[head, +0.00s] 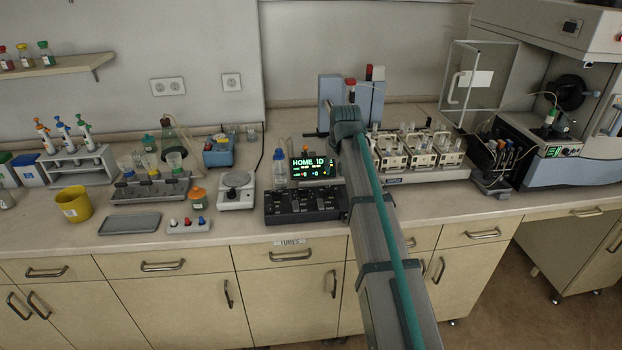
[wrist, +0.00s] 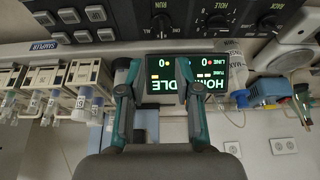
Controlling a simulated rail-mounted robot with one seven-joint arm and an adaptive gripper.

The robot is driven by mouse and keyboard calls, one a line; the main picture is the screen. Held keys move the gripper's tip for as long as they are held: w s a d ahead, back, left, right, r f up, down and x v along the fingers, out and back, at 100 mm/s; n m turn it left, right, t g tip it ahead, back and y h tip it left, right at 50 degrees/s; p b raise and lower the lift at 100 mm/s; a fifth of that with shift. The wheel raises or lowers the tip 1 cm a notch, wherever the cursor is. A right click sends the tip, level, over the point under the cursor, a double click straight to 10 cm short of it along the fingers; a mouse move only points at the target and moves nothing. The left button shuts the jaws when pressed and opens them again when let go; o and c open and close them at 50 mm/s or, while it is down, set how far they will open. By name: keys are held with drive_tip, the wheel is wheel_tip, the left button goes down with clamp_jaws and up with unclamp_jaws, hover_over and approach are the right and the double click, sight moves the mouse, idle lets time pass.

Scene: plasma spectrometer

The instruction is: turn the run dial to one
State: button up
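The run dial (wrist: 162,24) is a dark round knob beside the label RUN on the black control panel, at the top of the upside-down wrist view. The black control box (head: 290,206) stands at the bench's front edge in the head view; its separate dials are too small to tell apart there. My gripper (wrist: 157,66) shows two teal fingers spread apart with nothing between them. The fingers lie in front of the lit screen (wrist: 160,80), short of the dial and apart from it in the picture. In the head view my arm hides the gripper.
The lit screen (head: 313,168) stands behind the box.

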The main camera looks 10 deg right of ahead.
sight(330, 187)
drive_tip(key=p+x, duration=0.2)
drive_tip(key=x, duration=0.8)
drive_tip(key=shift+a+f+p, duration=0.1)
drive_tip(key=shift+f+p, duration=0.2)
clamp_jaws()
